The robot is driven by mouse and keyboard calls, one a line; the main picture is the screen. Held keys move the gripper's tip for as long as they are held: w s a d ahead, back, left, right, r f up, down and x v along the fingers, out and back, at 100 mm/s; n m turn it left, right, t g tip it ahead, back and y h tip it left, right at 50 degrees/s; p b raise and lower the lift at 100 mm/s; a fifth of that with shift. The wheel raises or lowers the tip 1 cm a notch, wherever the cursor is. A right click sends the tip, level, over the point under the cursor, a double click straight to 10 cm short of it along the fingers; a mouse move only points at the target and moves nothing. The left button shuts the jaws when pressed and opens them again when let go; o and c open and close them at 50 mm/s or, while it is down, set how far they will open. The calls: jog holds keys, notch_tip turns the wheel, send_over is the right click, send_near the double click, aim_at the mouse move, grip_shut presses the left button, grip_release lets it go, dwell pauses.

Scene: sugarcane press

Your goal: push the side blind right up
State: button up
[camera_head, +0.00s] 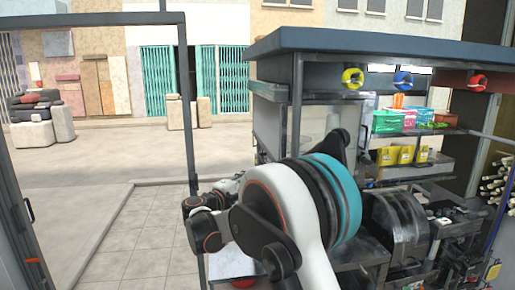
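The press stall stands at the right under a dark blue-grey roof (400,42). A grey panel (268,128) covers part of its left side below the roof; it may be the side blind, but I cannot be sure. A short slatted piece (268,90) shows above it, just under the roof edge. My white, black and teal arm fills the lower middle and hides the lower part of that side. The end of my arm, with my gripper (205,205), points left of the stall, apart from the panel. Its fingers are too small and covered to read.
A dark metal frame post (188,110) stands left of the stall. Shelves with coloured boxes (400,120), yellow packs (402,155) and the press drum (398,225) are at the right. Tiled floor (145,240) lies clear at the lower left.

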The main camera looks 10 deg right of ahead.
jog(key=w+a+r+t+p, duration=0.1)
jog(key=w+a, duration=0.2)
jog(key=r+p+x, duration=0.1)
jog(key=x, duration=1.2)
jog(key=shift+n+h, duration=0.3)
jog(key=shift+h, duration=0.1)
jog(key=shift+d, duration=0.1)
jog(key=shift+c, duration=0.2)
grip_shut()
